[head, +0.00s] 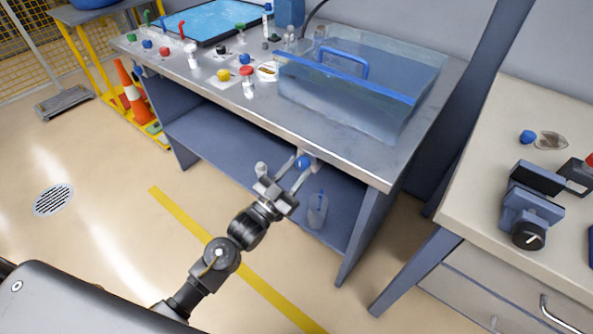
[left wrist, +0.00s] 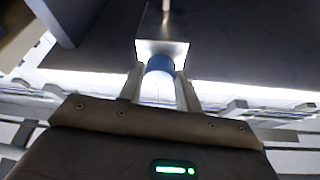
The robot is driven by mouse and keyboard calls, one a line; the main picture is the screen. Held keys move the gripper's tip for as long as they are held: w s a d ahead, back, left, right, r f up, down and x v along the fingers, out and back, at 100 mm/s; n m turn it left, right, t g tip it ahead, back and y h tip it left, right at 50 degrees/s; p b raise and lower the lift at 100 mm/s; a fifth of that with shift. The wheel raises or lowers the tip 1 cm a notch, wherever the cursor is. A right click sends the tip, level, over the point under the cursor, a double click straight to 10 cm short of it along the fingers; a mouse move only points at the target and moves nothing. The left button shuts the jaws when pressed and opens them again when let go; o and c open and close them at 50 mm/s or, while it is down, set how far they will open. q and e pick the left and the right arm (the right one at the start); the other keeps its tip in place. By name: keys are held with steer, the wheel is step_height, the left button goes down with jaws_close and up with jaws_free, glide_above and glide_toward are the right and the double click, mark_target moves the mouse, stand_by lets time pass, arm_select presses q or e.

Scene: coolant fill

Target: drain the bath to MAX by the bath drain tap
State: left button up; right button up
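The bath (head: 345,85) is a clear tank of bluish liquid at the right end of the steel bench, with a blue handle. No MAX mark can be read on it. The bath drain tap (head: 303,161), a blue knob, sits under the bench's front edge; it also shows in the left wrist view (left wrist: 160,66) below a pale metal block. My left gripper (head: 283,175) is open just in front of the tap. In the left wrist view its fingers (left wrist: 159,82) stand on either side of the knob, seemingly with small gaps. My right gripper is out of view.
A clear bottle (head: 317,210) stands under the bench, below the tap. Several coloured taps and valves, including a red one (head: 247,72), line the bench top (head: 215,105). A side table (head: 480,200) at right holds a blue-grey device (head: 530,205).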

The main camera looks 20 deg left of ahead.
arm_select(q)
steer(key=shift+c, duration=0.9)
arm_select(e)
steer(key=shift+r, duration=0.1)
arm_select(q)
steer(key=shift+n, duration=0.3)
steer(key=n+y+p, duration=0.1)
steer(key=n, duration=0.1)
steer(key=n+t+y+p, duration=0.1)
steer(key=n, duration=0.2)
steer(key=shift+d+r+y, duration=0.1)
steer(key=shift+d+y, duration=0.1)
steer(key=shift+y, duration=0.2)
steer(key=shift+n+p, duration=0.4)
steer(key=shift+n, duration=0.2)
steer(key=shift+s+n+y+p, duration=0.1)
steer(key=shift+n+y+p, duration=0.2)
steer(key=shift+n+y, duration=0.4)
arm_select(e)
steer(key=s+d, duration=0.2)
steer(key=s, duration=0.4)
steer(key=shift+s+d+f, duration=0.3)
arm_select(q)
steer(key=shift+n, duration=0.3)
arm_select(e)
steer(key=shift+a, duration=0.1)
arm_select(q)
steer(key=o, duration=1)
